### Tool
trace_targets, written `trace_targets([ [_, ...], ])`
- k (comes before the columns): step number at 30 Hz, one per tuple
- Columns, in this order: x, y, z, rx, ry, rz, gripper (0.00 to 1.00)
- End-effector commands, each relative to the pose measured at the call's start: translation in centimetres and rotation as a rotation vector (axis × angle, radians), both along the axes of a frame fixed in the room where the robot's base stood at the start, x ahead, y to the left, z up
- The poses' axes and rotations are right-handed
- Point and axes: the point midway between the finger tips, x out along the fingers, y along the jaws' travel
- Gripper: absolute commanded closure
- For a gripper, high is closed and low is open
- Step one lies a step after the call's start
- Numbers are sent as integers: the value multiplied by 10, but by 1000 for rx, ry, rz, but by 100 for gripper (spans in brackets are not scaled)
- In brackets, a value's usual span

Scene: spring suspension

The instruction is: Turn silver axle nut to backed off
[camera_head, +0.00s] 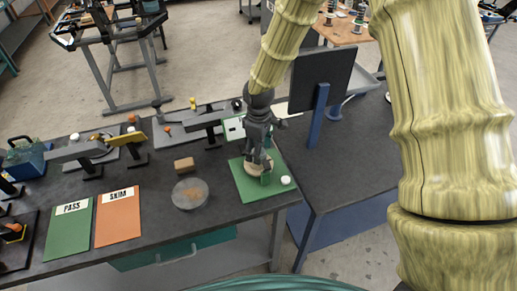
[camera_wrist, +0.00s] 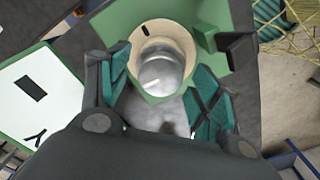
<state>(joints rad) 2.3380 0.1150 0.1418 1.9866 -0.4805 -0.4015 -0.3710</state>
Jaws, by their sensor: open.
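The silver axle nut (camera_wrist: 160,72) shows in the wrist view as a shiny round cylinder inside a beige ring (camera_wrist: 172,31) on a green board. A dark mark is on the ring's upper left. My gripper (camera_wrist: 160,88) is open, with its teal finger pads on the left and right of the nut; I cannot tell whether they touch it. In the head view my gripper (camera_head: 260,163) points down over the green board (camera_head: 250,190). It hides the nut there, and only part of the beige ring (camera_head: 253,169) shows.
A white knob (camera_head: 286,180) sits at the board's right edge. A dark screen (camera_head: 321,78) on a blue post stands at the right.

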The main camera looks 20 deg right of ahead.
Motion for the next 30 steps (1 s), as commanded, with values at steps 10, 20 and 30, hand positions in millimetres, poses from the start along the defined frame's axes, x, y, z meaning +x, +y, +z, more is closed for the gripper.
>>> trace_targets([
  [10,0,0,21,1,-2,0,36],
  [20,0,0,76,0,-3,0,36],
  [30,0,0,115,1,-1,-1,36],
])
